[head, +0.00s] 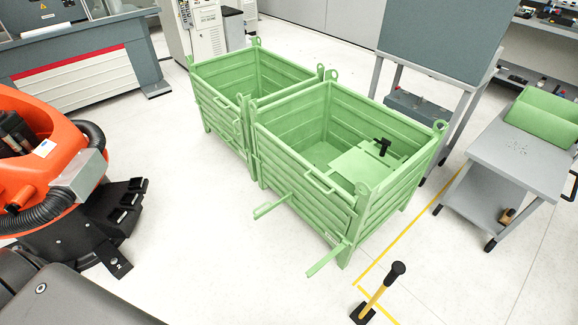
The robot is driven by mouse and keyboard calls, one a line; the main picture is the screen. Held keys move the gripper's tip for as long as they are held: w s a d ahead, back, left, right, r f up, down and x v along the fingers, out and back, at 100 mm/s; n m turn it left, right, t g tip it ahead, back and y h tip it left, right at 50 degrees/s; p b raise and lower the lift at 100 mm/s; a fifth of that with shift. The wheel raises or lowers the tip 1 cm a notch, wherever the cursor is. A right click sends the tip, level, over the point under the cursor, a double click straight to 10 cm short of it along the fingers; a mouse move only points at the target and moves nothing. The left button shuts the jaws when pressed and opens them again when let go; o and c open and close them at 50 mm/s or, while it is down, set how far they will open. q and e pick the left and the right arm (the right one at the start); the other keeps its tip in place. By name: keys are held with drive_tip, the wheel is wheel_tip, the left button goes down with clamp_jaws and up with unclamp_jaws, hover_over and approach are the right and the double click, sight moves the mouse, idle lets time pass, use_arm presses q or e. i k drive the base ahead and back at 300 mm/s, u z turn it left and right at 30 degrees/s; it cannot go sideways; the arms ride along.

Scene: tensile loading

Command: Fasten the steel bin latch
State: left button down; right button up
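Two green ribbed bins stand side by side on the floor: a rear left bin (212,104) and a nearer right bin (300,178). Both are open at the top. The nearer bin has a bar handle (320,183) on its front wall, and two green bars (272,206) (328,259) stick out low toward the front left. Inside it lies a green plate (363,168) with a black T-shaped piece (383,146) near it. I cannot tell which part is the latch or whether it is fastened. Neither gripper is in view.
An orange machine with black hoses (40,150) stands at the left. A grey cart (515,155) is at the right. Floor in front of the bins is clear.

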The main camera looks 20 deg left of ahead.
sight(315, 269)
drive_tip(key=u, duration=0.2)
drive_tip(key=k, duration=1.35)
drive_tip(key=u, duration=0.5)
drive_tip(key=i, duration=0.5)
drive_tip(key=u, duration=0.65)
drive_tip(key=i, duration=0.75)
drive_tip(key=z, duration=0.8)
drive_tip(key=i, duration=0.45)
drive_tip(key=z, duration=0.45)
